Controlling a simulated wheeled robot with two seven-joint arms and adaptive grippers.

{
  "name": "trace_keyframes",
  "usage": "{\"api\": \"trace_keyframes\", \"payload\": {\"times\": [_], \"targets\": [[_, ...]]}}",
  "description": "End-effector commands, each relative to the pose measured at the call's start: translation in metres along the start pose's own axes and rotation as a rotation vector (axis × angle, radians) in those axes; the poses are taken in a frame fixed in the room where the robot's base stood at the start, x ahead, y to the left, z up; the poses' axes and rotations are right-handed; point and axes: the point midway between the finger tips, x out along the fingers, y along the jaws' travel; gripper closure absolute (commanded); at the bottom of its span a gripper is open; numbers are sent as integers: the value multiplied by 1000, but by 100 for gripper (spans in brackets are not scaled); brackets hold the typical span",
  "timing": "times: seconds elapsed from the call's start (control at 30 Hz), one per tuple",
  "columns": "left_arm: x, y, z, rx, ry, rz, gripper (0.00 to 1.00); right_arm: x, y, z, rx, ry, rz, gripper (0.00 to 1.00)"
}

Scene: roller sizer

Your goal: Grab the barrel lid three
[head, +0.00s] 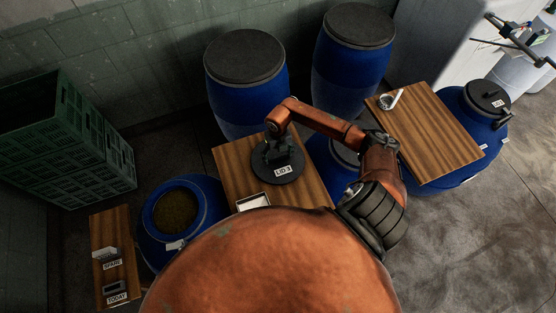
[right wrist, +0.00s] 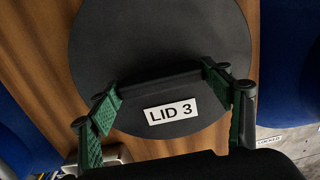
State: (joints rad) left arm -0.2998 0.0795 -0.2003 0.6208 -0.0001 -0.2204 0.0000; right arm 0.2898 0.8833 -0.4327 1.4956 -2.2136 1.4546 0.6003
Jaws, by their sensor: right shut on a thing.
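Barrel lid three (head: 295,165) is a dark round disc with a white "LID 3" label, lying on or just above a wooden board between the barrels. It also shows in the right wrist view (right wrist: 150,45), with a raised black handle bar. My right gripper (head: 277,148) is over the lid. In the right wrist view the gripper's green finger pads (right wrist: 163,98) sit at either end of the handle, shut on it. I cannot tell whether the lid touches the board. My left gripper is not in view.
An open blue barrel (head: 155,238) with brownish contents stands to the left. Tall blue barrels with dark tops (head: 245,95) stand behind. At right are another wooden board (head: 430,135) and a barrel with a dark lid (head: 487,93). Green crates (head: 65,140) stand far left.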

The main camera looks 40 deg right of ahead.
Motion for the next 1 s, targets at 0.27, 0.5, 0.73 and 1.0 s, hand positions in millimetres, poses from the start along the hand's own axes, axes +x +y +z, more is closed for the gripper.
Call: {"api": "trace_keyframes", "payload": {"times": [0.27, 0.5, 0.73, 1.0], "targets": [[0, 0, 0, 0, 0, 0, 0, 0, 0, 1, 0, -2, 0, 63], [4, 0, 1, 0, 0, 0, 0, -8, 0, 2, -1, -4, -1, 63], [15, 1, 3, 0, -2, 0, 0, -44, -1, -11, -5, -4, -2, 63], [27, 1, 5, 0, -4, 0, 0, -96, -2, -68, -5, -1, -4, 63]]}}
